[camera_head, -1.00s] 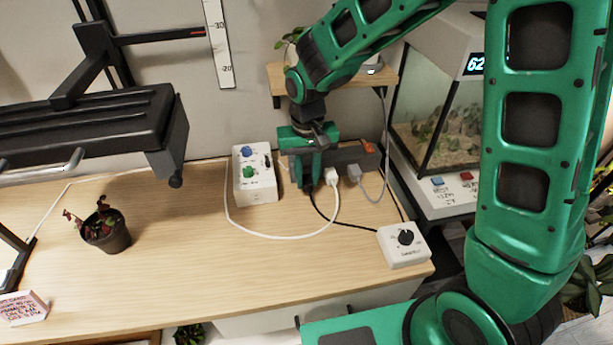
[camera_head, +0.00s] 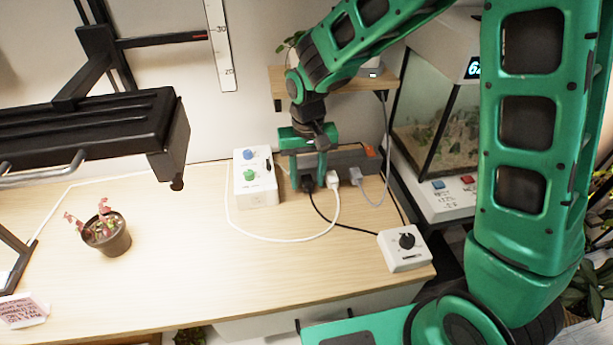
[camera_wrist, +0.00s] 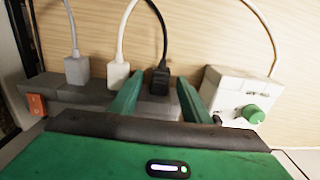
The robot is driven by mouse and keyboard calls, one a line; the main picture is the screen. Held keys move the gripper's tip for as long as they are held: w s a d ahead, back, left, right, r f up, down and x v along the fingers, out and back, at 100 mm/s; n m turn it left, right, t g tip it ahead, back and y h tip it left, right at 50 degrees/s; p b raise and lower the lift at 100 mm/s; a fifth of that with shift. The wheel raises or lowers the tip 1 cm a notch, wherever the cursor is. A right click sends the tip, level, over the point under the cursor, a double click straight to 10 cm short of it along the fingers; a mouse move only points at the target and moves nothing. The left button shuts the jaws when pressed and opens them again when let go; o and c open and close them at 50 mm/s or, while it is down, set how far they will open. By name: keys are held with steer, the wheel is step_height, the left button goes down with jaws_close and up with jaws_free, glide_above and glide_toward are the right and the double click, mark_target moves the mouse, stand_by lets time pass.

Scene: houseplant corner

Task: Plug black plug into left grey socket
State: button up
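The black plug (camera_head: 308,183) is at the left end of the dark grey power strip (camera_head: 345,160), with its cord leading away toward the front. In the wrist view the black plug (camera_wrist: 160,80) meets the strip (camera_wrist: 60,90) and appears to sit in its end socket; how deep it sits is hard to tell. My gripper (camera_head: 307,168) is over that end of the strip. In the wrist view my gripper's green fingers (camera_wrist: 158,98) stand apart on either side of the plug, with gaps, so it is open. The socket's opening is hidden.
A white plug (camera_head: 333,180) and a grey plug (camera_head: 355,176) sit beside the black one. A white box with knobs (camera_head: 255,178) stands close on the left. A dial box (camera_head: 404,249) is at the front right. A potted plant (camera_head: 106,235) stands at left.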

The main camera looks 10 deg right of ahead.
step_height(320, 180, up, 10)
steer(key=s+d+r+m, duration=0.2)
steer(key=s+d+r, duration=0.1)
steer(key=d, duration=0.8)
steer(key=s+d+m, duration=0.2)
steer(key=s+d, duration=0.7)
steer(key=s, duration=0.2)
steer(key=s+d+f+m, duration=0.1)
steer(key=s+d+m, duration=0.1)
steer(key=s+d, duration=0.7)
steer(key=s, duration=0.3)
steer(key=shift+d, duration=0.2)
